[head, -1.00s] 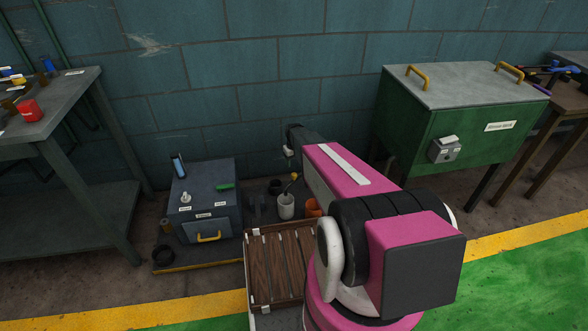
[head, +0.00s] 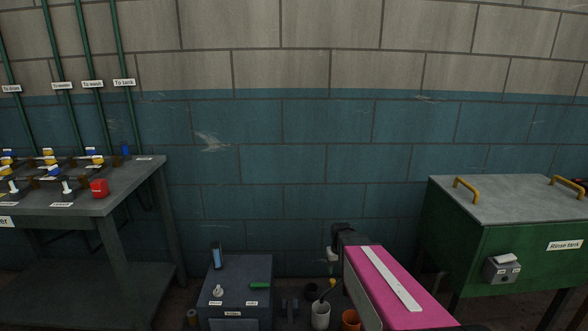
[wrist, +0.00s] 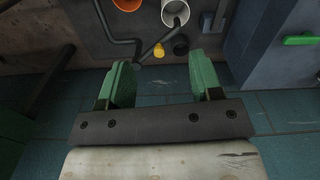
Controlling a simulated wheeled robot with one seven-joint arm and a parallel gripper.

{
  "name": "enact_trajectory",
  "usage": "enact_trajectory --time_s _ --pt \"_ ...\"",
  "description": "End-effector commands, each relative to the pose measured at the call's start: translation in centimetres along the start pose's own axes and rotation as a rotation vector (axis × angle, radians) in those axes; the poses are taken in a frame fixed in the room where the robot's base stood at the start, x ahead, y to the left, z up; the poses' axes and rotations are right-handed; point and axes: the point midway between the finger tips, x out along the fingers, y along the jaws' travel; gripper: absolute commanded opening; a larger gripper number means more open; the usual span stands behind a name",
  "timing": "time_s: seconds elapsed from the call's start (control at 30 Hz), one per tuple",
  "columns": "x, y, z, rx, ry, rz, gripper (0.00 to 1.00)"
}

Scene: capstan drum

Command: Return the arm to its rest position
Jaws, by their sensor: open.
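My gripper (wrist: 160,85) shows in the wrist view with its two green fingers spread apart and nothing between them. Beyond the fingertips are a yellow knob (wrist: 159,50) and a bent dark rod (wrist: 110,40), apart from the fingers as far as I can tell. In the head view my pink arm reaches away from me towards the blue wall; its fingers cannot be made out there.
A grey cabinet (head: 238,280), a white cup (head: 320,315) and an orange cup (head: 350,320) stand low near my arm. A green rinse tank (head: 470,240) is at right. A workbench (head: 120,205) with valves is at left.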

Motion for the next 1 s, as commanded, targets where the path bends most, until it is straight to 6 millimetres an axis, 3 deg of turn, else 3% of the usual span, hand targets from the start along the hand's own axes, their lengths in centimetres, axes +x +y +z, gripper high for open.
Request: enact_trajectory --time_s 0.03,0.1,0.2,0.3,1.0 --pt "-2.1 -0.6 3.5 0.021 0.003 0.000 0.59" --pt "-3.6 -1.0 6.0 0.051 0.002 0.000 0.59" --pt "-5.2 -1.5 8.6 0.083 0.003 0.000 0.59" --pt "-6.2 -1.7 10.0 0.103 0.004 0.000 0.59" --pt "-6.4 -1.8 10.3 0.112 0.003 0.000 0.59"
